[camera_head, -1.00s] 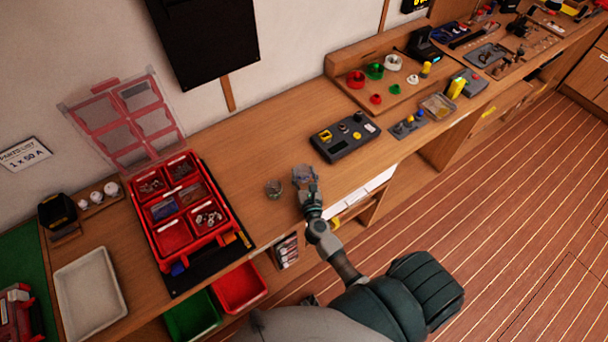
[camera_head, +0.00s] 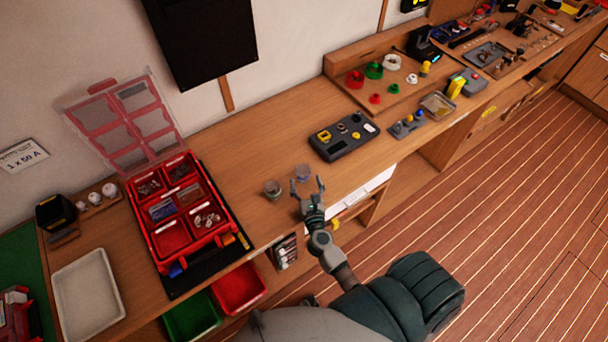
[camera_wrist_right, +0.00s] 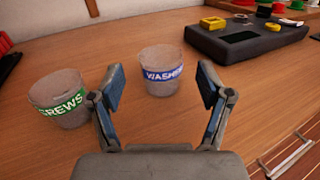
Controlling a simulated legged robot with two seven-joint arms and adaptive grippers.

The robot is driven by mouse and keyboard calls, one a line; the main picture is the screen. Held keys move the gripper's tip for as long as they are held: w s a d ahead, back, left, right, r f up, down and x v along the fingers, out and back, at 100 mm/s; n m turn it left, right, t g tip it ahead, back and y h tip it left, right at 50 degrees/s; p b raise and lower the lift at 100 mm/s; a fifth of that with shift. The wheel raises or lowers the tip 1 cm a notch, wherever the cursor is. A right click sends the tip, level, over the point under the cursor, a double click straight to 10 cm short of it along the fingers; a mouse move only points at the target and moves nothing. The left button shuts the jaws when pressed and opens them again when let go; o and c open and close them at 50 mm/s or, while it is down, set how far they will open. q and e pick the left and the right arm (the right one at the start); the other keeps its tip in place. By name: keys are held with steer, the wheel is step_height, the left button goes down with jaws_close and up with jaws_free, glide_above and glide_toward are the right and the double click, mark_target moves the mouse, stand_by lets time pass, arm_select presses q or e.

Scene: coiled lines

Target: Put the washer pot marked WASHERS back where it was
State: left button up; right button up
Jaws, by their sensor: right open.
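The washer pot (camera_wrist_right: 161,74) is a small clear pot with a blue band reading "WASH...". It stands upright on the wooden bench, and the head view shows it too (camera_head: 303,172). My right gripper (camera_head: 307,186) is open and empty on the near side of the pot. In the right wrist view its two fingers (camera_wrist_right: 161,92) are spread, with the pot beyond and between them, apart from both. A second clear pot with a green band ending in "CREWS" (camera_wrist_right: 62,100) stands to the left, also seen in the head view (camera_head: 272,188). My left gripper is out of view.
A dark grey device (camera_head: 343,136) with a yellow part lies to the right of the pots. A red compartment case (camera_head: 190,211) with its lid raised stands to the left. The bench between the pots and the wall is clear.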

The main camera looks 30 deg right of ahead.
steer(key=b+v, duration=0.1)
steer(key=v, duration=0.6)
steer(key=shift+s+b, duration=0.15)
steer(key=shift+b, duration=0.15)
steer(key=shift+s+a+r, duration=0.1)
steer(key=shift+s+a, duration=0.15)
steer(key=shift+s, duration=0.3)
